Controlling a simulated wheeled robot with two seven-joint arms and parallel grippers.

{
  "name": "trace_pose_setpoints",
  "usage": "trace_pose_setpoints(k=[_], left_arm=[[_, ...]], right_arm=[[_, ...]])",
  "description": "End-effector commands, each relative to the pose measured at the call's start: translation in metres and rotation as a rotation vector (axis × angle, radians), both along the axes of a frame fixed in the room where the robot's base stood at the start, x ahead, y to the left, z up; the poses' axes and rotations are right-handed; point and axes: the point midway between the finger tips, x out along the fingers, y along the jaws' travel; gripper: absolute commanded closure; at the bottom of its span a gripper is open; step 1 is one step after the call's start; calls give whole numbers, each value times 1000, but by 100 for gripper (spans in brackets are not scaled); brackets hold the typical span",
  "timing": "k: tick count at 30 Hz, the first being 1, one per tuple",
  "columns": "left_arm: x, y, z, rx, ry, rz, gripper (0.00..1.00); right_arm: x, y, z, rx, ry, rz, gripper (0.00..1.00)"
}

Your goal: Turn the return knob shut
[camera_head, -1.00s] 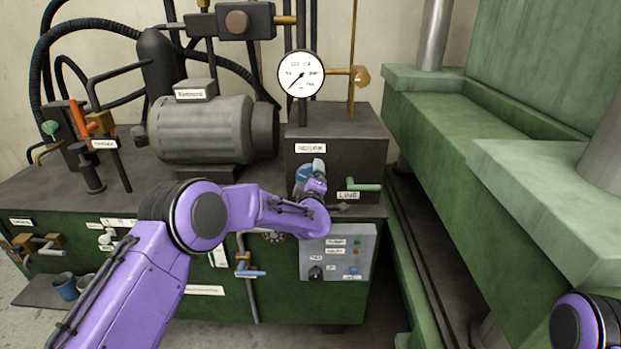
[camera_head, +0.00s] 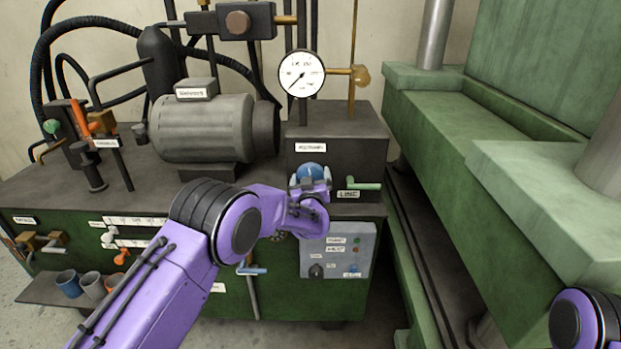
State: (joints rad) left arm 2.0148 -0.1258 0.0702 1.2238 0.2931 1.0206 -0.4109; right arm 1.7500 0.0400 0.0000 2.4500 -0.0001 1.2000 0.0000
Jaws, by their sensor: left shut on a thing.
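The round blue knob (camera_head: 311,172) sits on the front of the dark block (camera_head: 361,150), below a white label (camera_head: 311,148) whose text I cannot read for sure. My left gripper (camera_head: 312,186) is at the knob from below and in front, shut on it. The gripper hides the knob's lower part, so how far it is turned cannot be told. Only a purple part of my right arm shows at the lower right corner; its gripper is out of view.
A green lever (camera_head: 364,185) is just right of the knob, above the label LINE. A dial gauge (camera_head: 301,74) stands above the block. A grey control box (camera_head: 345,264) is below. A grey motor (camera_head: 204,127) is to the left, a green press (camera_head: 440,150) to the right.

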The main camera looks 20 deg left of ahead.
Motion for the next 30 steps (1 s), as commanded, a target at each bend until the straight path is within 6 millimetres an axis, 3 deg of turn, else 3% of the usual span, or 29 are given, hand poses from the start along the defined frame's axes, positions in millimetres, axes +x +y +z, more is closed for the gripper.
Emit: trace_pose_setpoints(k=[10, 26, 27, 30], left_arm=[[-1, 0, -3, 121, 41, -1, 38], [-1, 0, -5, 142, 49, -2, 38], [-1, 0, -5, 141, 49, -2, 0], [-1, 0, -4, 141, 46, -1, 0]], right_arm=[[0, 0, 1, 0, 0, 0, 57], [0, 0, 1, 0, 0, 0, 57], [0, 0, 1, 0, 0, 0, 57], [0, 0, 1, 0, 0, 0, 57]])
